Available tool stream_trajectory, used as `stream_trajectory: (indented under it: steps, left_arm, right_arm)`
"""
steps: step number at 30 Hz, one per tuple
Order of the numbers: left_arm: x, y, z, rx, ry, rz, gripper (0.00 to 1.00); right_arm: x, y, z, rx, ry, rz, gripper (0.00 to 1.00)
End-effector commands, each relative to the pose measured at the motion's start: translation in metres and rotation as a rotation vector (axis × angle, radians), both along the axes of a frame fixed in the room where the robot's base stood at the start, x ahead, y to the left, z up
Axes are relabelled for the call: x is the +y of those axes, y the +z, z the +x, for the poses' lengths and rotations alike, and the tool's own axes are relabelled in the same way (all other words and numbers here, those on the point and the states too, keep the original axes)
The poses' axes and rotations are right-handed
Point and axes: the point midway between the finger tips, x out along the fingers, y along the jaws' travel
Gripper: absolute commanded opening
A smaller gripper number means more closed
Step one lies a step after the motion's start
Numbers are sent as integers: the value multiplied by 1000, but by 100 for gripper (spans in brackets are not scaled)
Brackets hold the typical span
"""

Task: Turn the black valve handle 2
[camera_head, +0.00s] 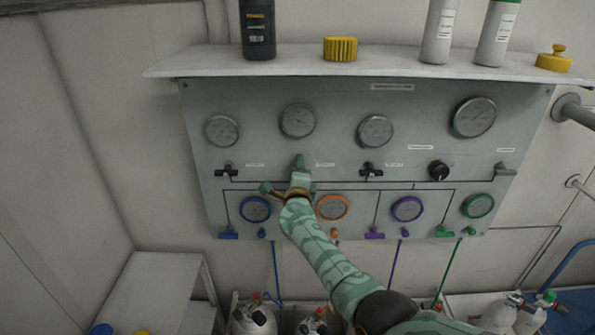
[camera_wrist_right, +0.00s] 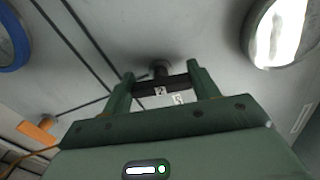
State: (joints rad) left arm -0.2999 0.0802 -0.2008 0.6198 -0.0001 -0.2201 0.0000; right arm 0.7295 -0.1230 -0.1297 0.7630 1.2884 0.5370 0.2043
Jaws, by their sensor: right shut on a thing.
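The black valve handle 2 (camera_wrist_right: 148,88) shows in the right wrist view as a short bar with a small "2" label, on a stem that comes out of the grey panel (camera_head: 340,95). My right gripper (camera_wrist_right: 162,84) has one finger on each side of it and is shut on it. In the head view my right gripper (camera_head: 299,168) is at the panel and hides the handle. One similar black handle (camera_head: 229,171) is left of it and another (camera_head: 371,170) is right of it. My left gripper is not in view.
Round gauges (camera_head: 298,120) line the panel above the handles, with coloured-ring gauges (camera_head: 333,207) below. A shelf (camera_head: 300,61) above holds bottles and yellow caps. Gas cylinders (camera_head: 252,320) stand below.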

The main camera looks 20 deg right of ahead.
Motion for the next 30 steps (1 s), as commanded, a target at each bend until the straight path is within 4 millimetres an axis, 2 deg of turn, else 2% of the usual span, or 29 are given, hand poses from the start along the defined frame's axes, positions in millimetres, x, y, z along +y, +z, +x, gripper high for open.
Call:
stream_trajectory:
  steps: [16, 17, 19, 30]
  left_arm:
    - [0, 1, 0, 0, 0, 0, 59]
    - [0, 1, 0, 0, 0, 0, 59]
    - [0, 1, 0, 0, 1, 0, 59]
    - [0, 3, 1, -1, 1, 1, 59]
  right_arm:
    - [0, -1, 0, 10, -1, -25, 37]
    - [0, -1, 0, 10, -1, -25, 63]
    - [0, -1, 0, 9, -1, -26, 82]
    - [1, 0, -1, 9, -1, -26, 82]
